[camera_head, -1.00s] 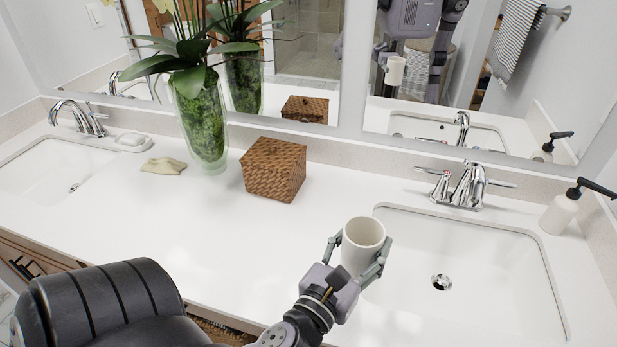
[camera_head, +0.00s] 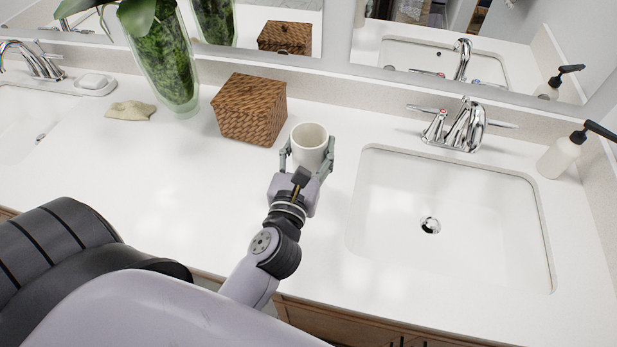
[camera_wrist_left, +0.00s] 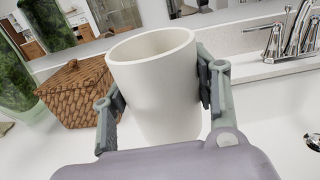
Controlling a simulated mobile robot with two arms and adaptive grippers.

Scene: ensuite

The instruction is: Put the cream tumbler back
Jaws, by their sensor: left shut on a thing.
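The cream tumbler (camera_head: 309,146) is upright in my left gripper (camera_head: 307,166), with one finger on each side of it. In the head view it is between the wicker box and the right sink, over the counter (camera_head: 190,205). I cannot tell if its base touches the counter. In the left wrist view the tumbler (camera_wrist_left: 157,85) fills the space between the fingers (camera_wrist_left: 160,108), and its lower end is hidden by the gripper body. My right gripper is not seen.
The lidded wicker box (camera_head: 249,108) stands close to the left of the tumbler. The right sink (camera_head: 455,215) and its chrome faucet (camera_head: 456,127) are to the right. A soap dispenser (camera_head: 560,155), a tall plant vase (camera_head: 160,60) and a beige cloth (camera_head: 130,111) are further off. The front-left counter is clear.

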